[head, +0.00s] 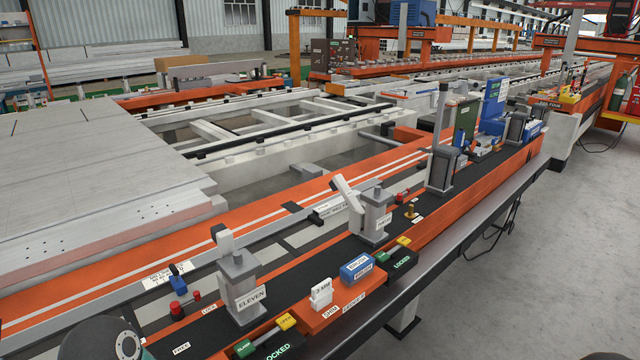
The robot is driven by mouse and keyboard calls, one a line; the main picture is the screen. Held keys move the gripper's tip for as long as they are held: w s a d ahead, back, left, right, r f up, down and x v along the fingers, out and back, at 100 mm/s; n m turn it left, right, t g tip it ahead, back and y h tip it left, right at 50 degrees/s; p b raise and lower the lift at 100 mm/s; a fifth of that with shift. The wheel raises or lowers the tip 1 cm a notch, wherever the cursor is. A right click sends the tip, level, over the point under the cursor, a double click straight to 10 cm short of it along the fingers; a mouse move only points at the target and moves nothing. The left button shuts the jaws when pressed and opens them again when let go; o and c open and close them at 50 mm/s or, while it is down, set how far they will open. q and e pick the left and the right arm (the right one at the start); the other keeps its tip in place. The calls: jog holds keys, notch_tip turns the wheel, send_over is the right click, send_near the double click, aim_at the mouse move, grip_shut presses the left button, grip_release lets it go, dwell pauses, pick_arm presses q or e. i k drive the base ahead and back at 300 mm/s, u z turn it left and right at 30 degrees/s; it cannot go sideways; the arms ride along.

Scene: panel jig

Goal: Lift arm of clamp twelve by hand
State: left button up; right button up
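A grey clamp (375,222) stands on the black strip of the orange rail near the middle. Its white label is too small to read surely; it is the one just beyond the clamp marked ELEVEN (239,280), so I take it as clamp twelve. Its pale arm (346,192) is tilted, slanting up and to the left from the body. Neither of my grippers shows in the head view.
Green-and-yellow latches marked LOCKED (401,259) sit on the near side of the rail. A white block (321,294) and a blue block (357,268) stand between them. A taller clamp with its arm upright (441,155) stands beyond. The floor at right (560,270) is mostly clear.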

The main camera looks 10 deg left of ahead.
aim_at(338, 182)
jog(key=z, duration=1.35)
jog(key=i, duration=0.15)
jog(key=u, duration=2.9)
jog(key=k, duration=0.95)
jog(key=z, duration=1.55)
jog(key=i, duration=1.15)
